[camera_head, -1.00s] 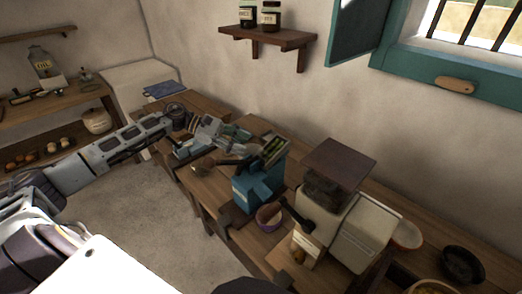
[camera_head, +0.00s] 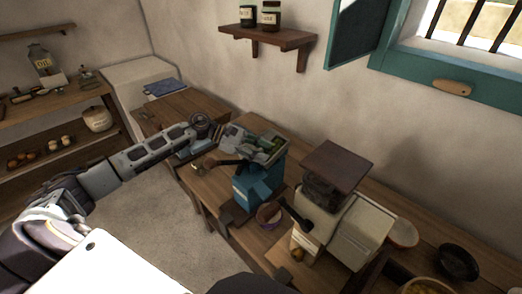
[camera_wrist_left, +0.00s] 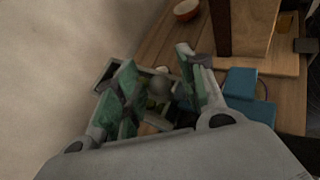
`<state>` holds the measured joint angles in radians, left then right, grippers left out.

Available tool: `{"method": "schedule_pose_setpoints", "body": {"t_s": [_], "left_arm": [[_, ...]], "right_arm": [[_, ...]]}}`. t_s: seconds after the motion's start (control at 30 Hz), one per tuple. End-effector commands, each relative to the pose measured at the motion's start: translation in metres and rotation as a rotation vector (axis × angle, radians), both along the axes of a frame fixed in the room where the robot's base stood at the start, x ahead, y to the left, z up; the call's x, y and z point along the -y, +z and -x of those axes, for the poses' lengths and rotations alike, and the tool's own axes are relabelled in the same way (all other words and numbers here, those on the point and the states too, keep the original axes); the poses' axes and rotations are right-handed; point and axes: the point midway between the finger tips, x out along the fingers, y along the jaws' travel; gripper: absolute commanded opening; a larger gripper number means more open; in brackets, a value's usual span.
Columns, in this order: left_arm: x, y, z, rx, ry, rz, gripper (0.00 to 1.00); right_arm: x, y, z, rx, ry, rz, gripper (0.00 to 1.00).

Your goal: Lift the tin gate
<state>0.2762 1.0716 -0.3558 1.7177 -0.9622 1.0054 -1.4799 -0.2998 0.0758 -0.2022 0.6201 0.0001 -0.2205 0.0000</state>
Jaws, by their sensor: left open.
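The blue machine (camera_head: 250,193) stands on the wooden bench, with a lever handle and an open box-like top. My left gripper (camera_head: 264,146) is over that top, with its jaws apart, and hides much of it. In the left wrist view the gripper (camera_wrist_left: 157,68) has its green-padded fingers spread above the grey metal-rimmed top, with a rounded grey shape between them. The blue body (camera_wrist_left: 241,84) shows at the right of the fingers. I cannot clearly pick out the tin gate, and contact is not clear. My right gripper is not in view.
A cream grinder (camera_head: 343,225) with a dark wooden top stands close to the right of the blue machine. A small purple-rimmed bowl (camera_head: 269,215) sits between them. A wall shelf (camera_head: 268,36) with jars is above. A dark bowl (camera_head: 457,262) is at far right.

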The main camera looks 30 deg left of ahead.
Motion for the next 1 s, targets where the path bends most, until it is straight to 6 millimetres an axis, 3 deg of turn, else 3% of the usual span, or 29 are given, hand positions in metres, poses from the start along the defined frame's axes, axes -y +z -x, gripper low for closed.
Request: {"method": "schedule_pose_setpoints", "body": {"t_s": [0.2, 0.53, 1.0], "left_arm": [[0.0, 0.0, 0.0, 0.0, 0.0, 0.0, 0.4], [-0.001, 0.001, -0.001, 0.003, 0.003, 0.0, 0.0], [-0.003, 0.015, -0.004, 0.011, 0.008, 0.0, 0.0]], "right_arm": [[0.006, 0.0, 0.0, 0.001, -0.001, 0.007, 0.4], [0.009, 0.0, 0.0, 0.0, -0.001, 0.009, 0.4], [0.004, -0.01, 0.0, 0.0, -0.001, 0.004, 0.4]]}}
